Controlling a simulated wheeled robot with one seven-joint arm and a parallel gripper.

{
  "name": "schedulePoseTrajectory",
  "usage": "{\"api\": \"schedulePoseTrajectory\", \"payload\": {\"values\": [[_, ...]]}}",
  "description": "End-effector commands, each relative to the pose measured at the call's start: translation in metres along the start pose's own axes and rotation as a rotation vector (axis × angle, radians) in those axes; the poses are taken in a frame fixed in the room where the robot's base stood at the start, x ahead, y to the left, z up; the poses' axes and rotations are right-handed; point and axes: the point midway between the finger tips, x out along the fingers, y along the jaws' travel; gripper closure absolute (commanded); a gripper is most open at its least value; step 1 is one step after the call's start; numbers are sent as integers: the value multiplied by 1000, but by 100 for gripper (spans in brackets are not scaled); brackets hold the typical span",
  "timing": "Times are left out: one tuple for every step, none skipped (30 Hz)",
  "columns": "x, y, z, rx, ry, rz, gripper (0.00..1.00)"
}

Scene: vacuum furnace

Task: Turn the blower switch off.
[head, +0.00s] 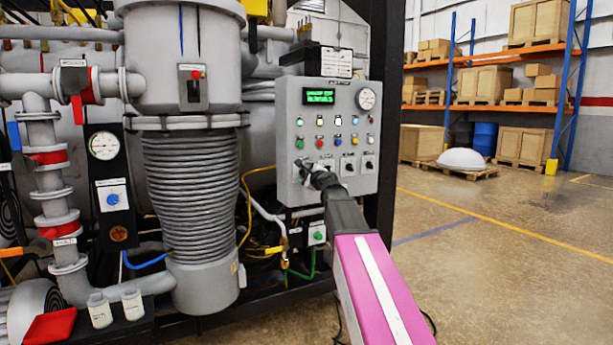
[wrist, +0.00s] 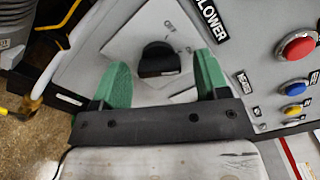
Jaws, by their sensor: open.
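The blower switch (wrist: 160,57) is a black rotary knob on a pale square plate. The word BLOWER (wrist: 210,14) is printed on a label beside it in the wrist view. My gripper (wrist: 158,66) is open, with one green finger on each side of the knob. Markings on the plate are partly legible; the knob's exact setting is unclear. In the head view my gripper (head: 313,174) is at the lower left of the grey control panel (head: 290,120) and hides the knob there.
Other black knobs (head: 369,163) sit to the right on the panel's bottom row. Red (wrist: 298,46), blue (wrist: 293,83) and yellow (wrist: 292,109) buttons lie right of my gripper in the wrist view. A furnace column (head: 195,180) stands left; open floor (head: 480,230) lies right.

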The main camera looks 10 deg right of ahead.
Motion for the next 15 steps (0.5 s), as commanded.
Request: {"api": "schedulePoseTrajectory", "payload": {"values": [[2,0,0,0,0,0,32],[2,0,0,0,0,0,32],[2,0,0,0,0,0,32],[1,0,0,0,0,0,32],[1,0,0,-1,0,0,32],[1,0,0,-1,0,0,32],[1,0,0,-1,0,0,32],[1,0,0,-1,0,0,38],[1,0,0,-1,0,0,51],[1,0,0,-1,0,0,61],[1,0,0,-1,0,0,71],[1,0,0,-1,0,0,81],[1,0,0,0,0,0,81],[1,0,0,0,0,0,81],[1,0,0,-1,0,0,81]]}}
